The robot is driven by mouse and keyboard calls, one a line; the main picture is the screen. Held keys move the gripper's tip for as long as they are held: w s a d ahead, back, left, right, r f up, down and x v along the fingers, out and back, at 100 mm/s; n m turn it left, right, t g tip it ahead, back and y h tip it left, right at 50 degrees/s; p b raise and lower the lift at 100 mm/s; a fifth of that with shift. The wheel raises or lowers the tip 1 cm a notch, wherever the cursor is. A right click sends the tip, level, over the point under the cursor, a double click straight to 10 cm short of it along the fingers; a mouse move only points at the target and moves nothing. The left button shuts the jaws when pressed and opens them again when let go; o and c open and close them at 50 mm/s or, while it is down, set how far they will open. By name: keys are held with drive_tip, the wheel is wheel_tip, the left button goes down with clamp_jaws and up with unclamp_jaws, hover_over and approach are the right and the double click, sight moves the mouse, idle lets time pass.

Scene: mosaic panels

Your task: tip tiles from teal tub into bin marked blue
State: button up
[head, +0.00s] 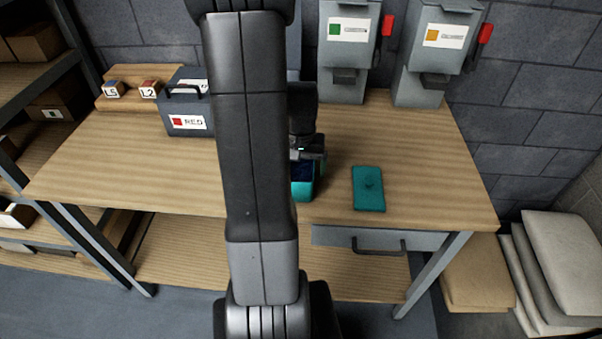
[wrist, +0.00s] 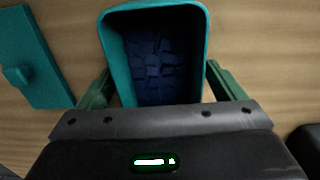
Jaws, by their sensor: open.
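The teal tub (head: 303,190) stands on the workbench, partly hidden behind my arm in the head view. In the wrist view the tub (wrist: 203,40) is uncovered and holds dark blue tiles (wrist: 155,60). My gripper (wrist: 158,72) is open, with one green finger on each side of the tub's near end. I cannot tell whether the fingers touch its walls. The gripper (head: 310,155) also shows at the tub in the head view. A flat teal lid (head: 369,188) with a small knob lies to the right of the tub. No bin marked blue is visible; my arm hides part of the bench.
A grey box marked RED (head: 190,122) with a handle stands at the back left, beside a wooden stand (head: 130,100) with small labelled blocks. Two grey dispensers with red levers, one green-labelled (head: 347,60) and one orange-labelled (head: 435,55), stand at the back. The bench's right front is clear.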

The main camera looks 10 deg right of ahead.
drive_tip(key=shift+f, duration=0.25)
drive_tip(key=c, duration=1.2)
drive_tip(key=shift+c, duration=1.4)
drive_tip(key=shift+r, duration=0.15)
